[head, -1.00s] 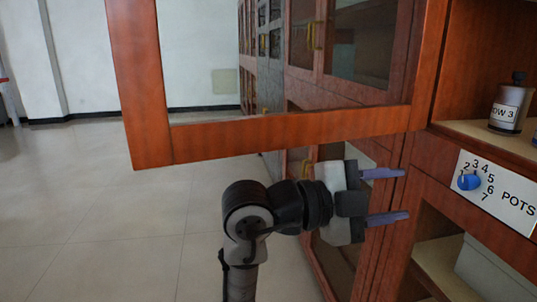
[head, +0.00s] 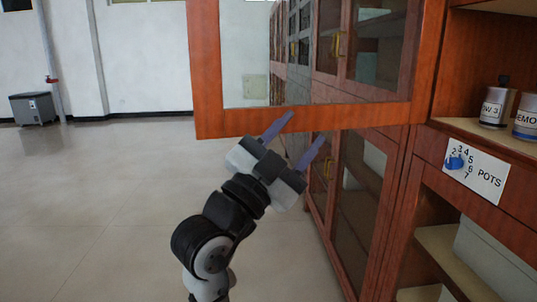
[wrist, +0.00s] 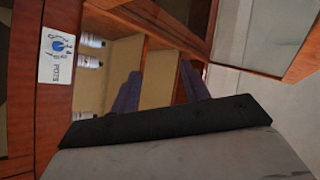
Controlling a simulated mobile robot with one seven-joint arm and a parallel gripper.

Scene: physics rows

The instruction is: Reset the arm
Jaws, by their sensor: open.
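My gripper (head: 296,138) is open and empty, with its two purple fingers apart and pointing up and right in the head view. It stands in front of the lower edge of the open wooden-framed glass door (head: 225,121). From the picture I cannot tell whether the fingers touch the door. In the wrist view the fingers (wrist: 160,92) show past the dark edge of my gripper body, with the cabinet behind them.
The open cabinet (head: 470,60) at the right holds pots (head: 496,108) on a shelf. A "POTS" sign (head: 476,177) with a blue dial is below. More cabinets line the back. Floor (head: 90,200) at left is clear; a grey bin (head: 33,109) stands far off.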

